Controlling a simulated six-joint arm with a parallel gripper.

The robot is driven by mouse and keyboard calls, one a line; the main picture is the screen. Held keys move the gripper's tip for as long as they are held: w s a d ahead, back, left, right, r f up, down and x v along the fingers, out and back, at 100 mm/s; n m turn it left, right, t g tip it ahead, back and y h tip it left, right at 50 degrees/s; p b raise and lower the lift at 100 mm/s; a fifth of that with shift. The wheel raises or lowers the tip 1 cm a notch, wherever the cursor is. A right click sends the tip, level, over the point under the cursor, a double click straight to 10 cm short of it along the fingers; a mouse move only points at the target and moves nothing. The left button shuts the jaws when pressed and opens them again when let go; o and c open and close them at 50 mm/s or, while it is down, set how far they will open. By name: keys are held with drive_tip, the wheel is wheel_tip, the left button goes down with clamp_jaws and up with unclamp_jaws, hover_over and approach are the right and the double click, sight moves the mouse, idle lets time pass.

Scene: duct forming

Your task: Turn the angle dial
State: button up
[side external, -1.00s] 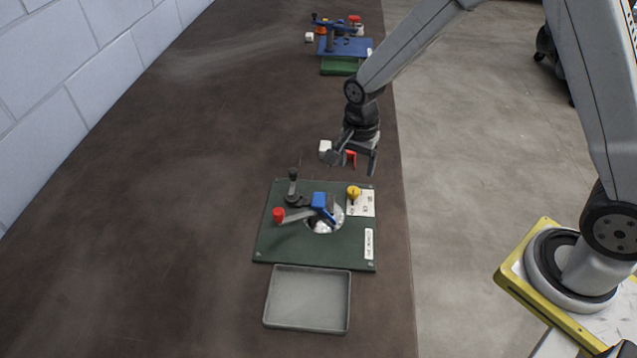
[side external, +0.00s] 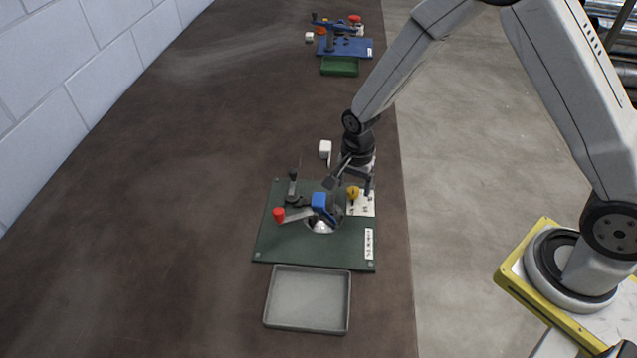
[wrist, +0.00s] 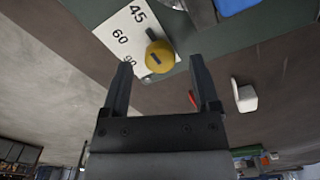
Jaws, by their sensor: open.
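The angle dial is a yellow knob (side external: 353,193) with a dark mark on its top, on a white plate (side external: 361,208) at the right of the green board (side external: 280,248). In the wrist view the knob (wrist: 159,56) sits just beyond my fingertips, and the plate (wrist: 122,32) shows 45, 60 and 90. My gripper (side external: 347,188) is open, with its fingers apart on the knob's far side in the side view. In the wrist view my gripper (wrist: 160,62) has nothing between its fingers. Whether a finger touches the knob I cannot tell.
The board also carries a red-ended lever (side external: 279,215), a blue block (side external: 319,201) and a black upright handle (side external: 292,187). A grey tray (side external: 308,328) lies in front. A white block (side external: 325,148) stands behind my gripper. The table's left side is clear.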

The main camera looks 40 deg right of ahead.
drive_tip(key=shift+f, duration=0.7)
clamp_jaws()
